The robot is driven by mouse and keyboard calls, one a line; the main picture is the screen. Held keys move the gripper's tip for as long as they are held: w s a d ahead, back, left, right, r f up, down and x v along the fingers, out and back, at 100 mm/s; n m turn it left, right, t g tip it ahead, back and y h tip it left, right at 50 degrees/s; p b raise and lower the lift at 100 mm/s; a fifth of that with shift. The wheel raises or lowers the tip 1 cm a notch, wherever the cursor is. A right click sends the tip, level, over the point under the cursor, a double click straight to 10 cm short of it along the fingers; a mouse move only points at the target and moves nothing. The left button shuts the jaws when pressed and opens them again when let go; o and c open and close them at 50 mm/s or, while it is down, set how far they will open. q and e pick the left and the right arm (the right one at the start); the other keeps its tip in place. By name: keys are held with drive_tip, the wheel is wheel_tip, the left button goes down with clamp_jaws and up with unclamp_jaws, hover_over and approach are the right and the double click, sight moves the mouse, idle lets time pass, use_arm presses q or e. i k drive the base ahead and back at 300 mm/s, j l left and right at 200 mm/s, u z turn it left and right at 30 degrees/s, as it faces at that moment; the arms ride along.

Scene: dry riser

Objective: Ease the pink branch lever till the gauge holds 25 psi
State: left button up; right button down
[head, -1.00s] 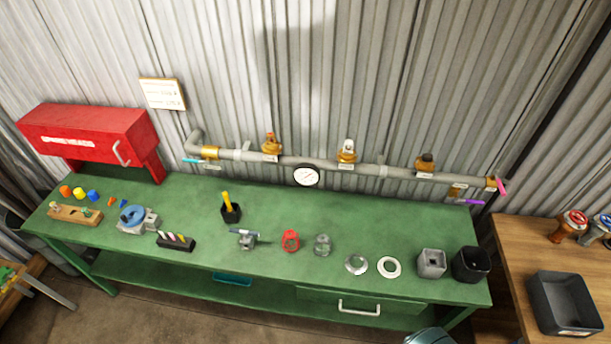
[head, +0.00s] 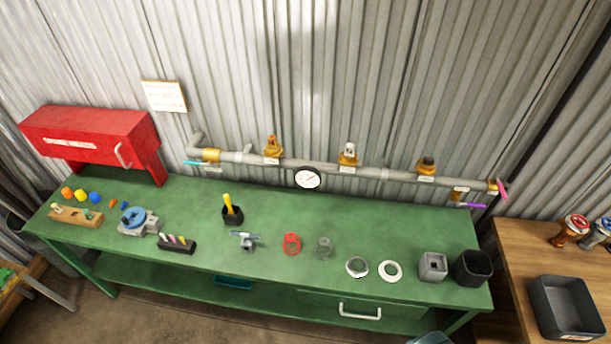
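A grey pipe (head: 325,168) runs along the corrugated wall above the green bench. A pink lever (head: 502,189) sits at its right end, beside a brass fitting (head: 491,186). A purple lever (head: 473,205) is just below and left of it. A cyan lever (head: 192,163) is at the pipe's left end. The round white gauge (head: 307,179) hangs under the pipe's middle; its reading is too small to tell. Neither of my grippers is in view.
The green bench (head: 200,205) holds a black cup (head: 472,267), a grey box (head: 432,266), rings and small tools along its front. A red cabinet (head: 90,140) stands at left. A wooden table (head: 515,245) with a dark bin (head: 566,306) is at right. The bench's back strip is mostly clear.

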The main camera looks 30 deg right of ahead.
sight(503, 193)
drive_tip(key=k+z, duration=0.1)
drive_tip(key=z, duration=0.7)
